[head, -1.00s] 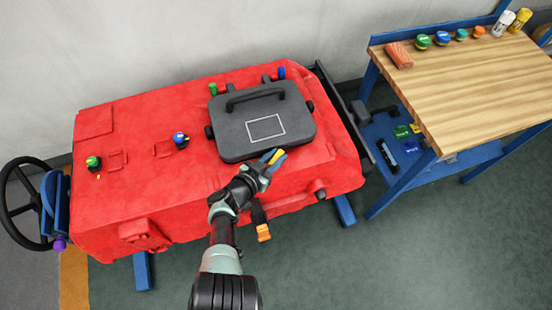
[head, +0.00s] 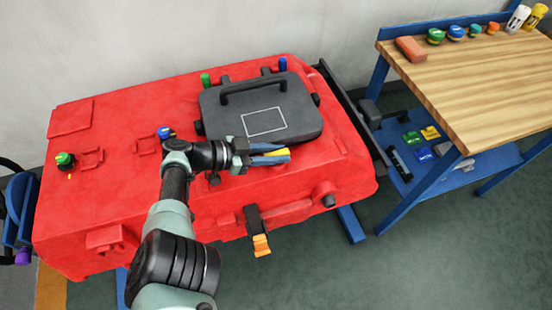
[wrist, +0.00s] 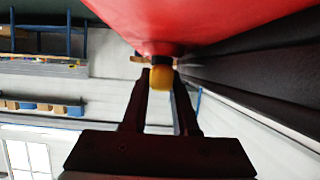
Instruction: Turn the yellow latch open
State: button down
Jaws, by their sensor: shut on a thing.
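The yellow latch (head: 278,153) is a small yellow piece at the front edge of the dark grey lid (head: 222,122), on top of the red tank (head: 300,190). My gripper (head: 284,155) comes in from the left, pointing right, and its blue fingers are shut around the latch. In the wrist view the latch (wrist: 161,79) sits between my two dark fingertips (wrist: 162,82), with a dark stem behind it. Most of the latch is hidden by the fingers in the head view. The lid lies flat on the tank.
An orange-ended strap (head: 260,243) hangs on the tank's front. Green (head: 65,159) and blue (head: 166,133) knobs stand on the tank top. A wooden bench (head: 480,85) is at right, with small coloured items on it and on its lower shelf. Floor is clear in front of it.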

jog(key=shift+d, duration=0.1)
dwell(0.4)
jog(key=c, duration=0.7)
grip_release()
jog(key=v, duration=1.3)
jog(key=shift+w, duration=0.2)
